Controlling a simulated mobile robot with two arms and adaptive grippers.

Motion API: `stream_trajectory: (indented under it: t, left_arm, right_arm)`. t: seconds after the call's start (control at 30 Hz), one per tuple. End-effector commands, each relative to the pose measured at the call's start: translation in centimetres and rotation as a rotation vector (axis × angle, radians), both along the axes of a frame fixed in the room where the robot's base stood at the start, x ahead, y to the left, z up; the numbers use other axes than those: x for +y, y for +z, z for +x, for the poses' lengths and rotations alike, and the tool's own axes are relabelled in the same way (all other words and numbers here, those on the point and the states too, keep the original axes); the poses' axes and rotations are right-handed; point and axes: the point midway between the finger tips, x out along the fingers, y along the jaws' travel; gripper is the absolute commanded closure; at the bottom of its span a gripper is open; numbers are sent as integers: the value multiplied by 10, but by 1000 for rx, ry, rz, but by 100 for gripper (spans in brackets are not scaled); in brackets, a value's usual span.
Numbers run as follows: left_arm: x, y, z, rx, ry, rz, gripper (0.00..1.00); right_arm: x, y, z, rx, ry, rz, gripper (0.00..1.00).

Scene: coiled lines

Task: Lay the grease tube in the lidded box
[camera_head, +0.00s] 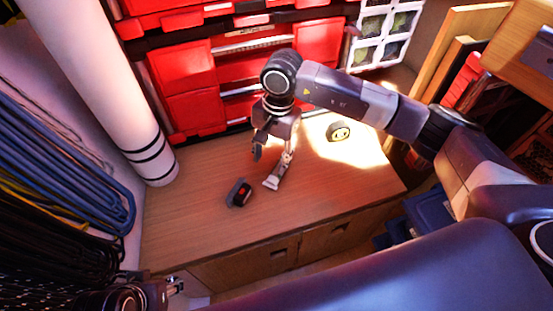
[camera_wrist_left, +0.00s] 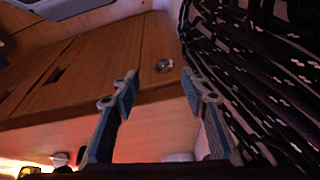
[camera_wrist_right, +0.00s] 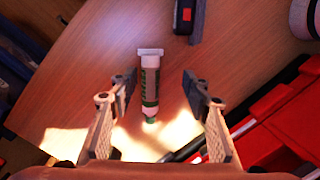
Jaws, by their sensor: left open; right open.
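The grease tube (camera_wrist_right: 150,85) is white with green print and lies on the wooden bench top. In the head view its pale flat end (camera_head: 272,182) shows below my right gripper (camera_head: 272,155). My right gripper (camera_wrist_right: 158,88) is open and points down at the tube, which appears between its two fingers in the right wrist view; it is not gripped. My left gripper (camera_head: 175,286) is low at the left, near the bench front. I cannot make out a lidded box.
A black and red object (camera_head: 240,193) lies left of the tube; a round yellow and black item (camera_head: 339,131) lies right. A white column (camera_head: 98,85) and hanging coils (camera_head: 75,165) stand left. Red drawers (camera_head: 190,95) line the back. The bench front (camera_head: 185,245) is clear.

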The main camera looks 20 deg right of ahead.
Motion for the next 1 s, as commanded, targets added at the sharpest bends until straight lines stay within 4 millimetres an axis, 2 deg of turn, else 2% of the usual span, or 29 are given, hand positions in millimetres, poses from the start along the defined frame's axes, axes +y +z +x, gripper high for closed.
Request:
stream_trajectory:
  t: [0.03,0.1,0.2,0.43,0.77,1.0]
  left_arm:
    - [1,0,-3,11,1,3,59]
    - [2,-1,-6,21,2,4,59]
    - [2,1,-7,22,2,5,59]
    - [3,10,-10,16,2,4,59]
    - [2,1,-10,16,2,4,59]
    - [2,1,-10,16,2,5,59]
  right_arm:
    - [-16,3,7,-13,7,-51,56]
    - [-29,5,12,-21,15,-96,56]
    - [-36,-2,13,-22,19,-119,56]
    - [-35,-25,13,-22,18,-116,56]
    - [-32,-69,14,-21,17,-114,56]
    - [-32,-72,15,-24,17,-114,56]
